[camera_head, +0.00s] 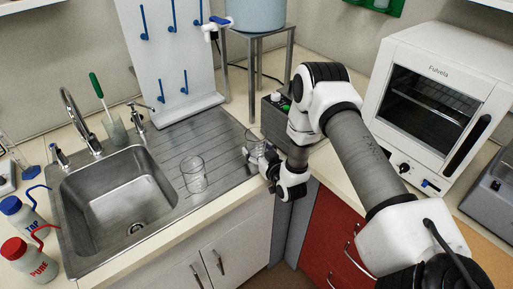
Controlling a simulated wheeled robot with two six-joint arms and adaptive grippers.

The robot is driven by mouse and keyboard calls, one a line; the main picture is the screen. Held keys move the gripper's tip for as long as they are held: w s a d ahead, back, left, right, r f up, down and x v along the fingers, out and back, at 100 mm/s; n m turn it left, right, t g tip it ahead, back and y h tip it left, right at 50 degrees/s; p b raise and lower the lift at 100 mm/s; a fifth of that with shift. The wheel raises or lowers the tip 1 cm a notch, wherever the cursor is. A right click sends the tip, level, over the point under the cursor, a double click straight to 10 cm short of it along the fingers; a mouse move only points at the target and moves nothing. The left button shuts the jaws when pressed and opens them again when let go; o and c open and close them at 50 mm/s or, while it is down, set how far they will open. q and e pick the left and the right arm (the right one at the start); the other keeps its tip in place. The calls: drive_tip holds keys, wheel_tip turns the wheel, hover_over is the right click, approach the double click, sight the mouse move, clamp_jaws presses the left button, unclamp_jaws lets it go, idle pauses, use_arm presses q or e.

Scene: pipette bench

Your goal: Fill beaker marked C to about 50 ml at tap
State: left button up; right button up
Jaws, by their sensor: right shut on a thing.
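My right gripper (262,163) is at the right end of the steel draining board, shut on a clear glass beaker (255,142). The gripper partly hides this beaker, and I cannot tell whether it touches the board. A second clear beaker (193,175) stands upright on the draining board beside the sink. I cannot read a letter on either beaker. The curved metal tap (78,118) stands behind the sink basin (118,203) at the left. A white tap with a blue lever (214,27) sits on the raised tank at the top. My left gripper is out of view.
Wash bottles marked TAP (24,220) and PURE (30,258) stand left of the sink. A brush in a glass (114,128) stands behind it. A pegboard (172,55), a small dark device (275,117) and a white oven (437,95) stand at the back and right.

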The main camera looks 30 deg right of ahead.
sight(261, 145)
drive_tip(key=shift+r, duration=0.1)
drive_tip(key=shift+r+b, duration=0.35)
drive_tip(key=shift+r, duration=0.2)
wheel_tip(261, 145, up, 2)
drive_tip(key=shift+r+b, duration=0.1)
drive_tip(key=shift+b, duration=0.3)
use_arm(q)
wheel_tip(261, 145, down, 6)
drive_tip(key=b, duration=0.4)
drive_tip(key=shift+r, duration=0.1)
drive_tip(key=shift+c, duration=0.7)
use_arm(e)
drive_tip(key=s+a+r, duration=0.1)
drive_tip(key=s+a, duration=0.7)
drive_tip(key=s, duration=0.5)
drive_tip(key=shift+s+a+r, duration=0.2)
drive_tip(key=shift+a+r, duration=0.05)
drive_tip(key=shift+a, duration=0.15)
